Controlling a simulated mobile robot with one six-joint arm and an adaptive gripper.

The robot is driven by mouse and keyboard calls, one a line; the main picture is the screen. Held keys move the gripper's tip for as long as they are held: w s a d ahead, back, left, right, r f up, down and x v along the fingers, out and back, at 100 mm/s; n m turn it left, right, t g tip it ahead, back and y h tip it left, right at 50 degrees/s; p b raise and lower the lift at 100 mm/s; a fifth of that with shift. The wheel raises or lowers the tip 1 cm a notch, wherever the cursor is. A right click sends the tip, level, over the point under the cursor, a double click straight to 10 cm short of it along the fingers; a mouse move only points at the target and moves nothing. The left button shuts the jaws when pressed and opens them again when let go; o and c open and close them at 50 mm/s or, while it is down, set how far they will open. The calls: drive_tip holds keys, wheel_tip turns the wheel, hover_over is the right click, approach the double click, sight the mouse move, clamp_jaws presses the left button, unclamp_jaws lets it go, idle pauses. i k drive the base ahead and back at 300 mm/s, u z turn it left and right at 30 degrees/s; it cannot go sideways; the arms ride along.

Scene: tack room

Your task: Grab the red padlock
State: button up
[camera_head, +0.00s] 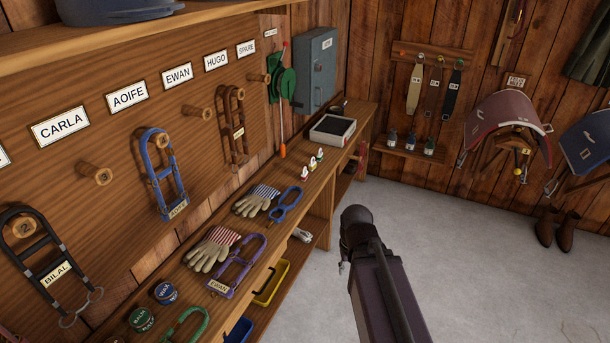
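I cannot make out a red padlock for certain in the head view. A small red object (362,159) shows at the far end of the wooden workbench, by its front edge; its shape is too small to tell. My arm reaches up from the bottom over the floor, right of the bench. My gripper's fingers do not show, and nothing held shows.
The workbench (340,146) runs along the left wall with gloves (212,250), a purple halter (238,266), blue halter (286,204) and tins (166,293). Halters hang from pegs above. A yellow tray (271,283) sits below. Saddles (507,124) hang at right.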

sight(304, 175)
drive_tip(key=z, duration=0.4)
drive_tip(key=k, duration=0.7)
drive_tip(key=z, duration=1)
drive_tip(key=k, duration=0.75)
drive_tip(key=z, duration=0.4)
drive_tip(key=i, duration=1.25)
drive_tip(key=u, duration=0.55)
drive_tip(key=i, duration=0.8)
drive_tip(key=u, duration=0.65)
drive_tip(key=i, duration=0.65)
drive_tip(key=u, duration=0.35)
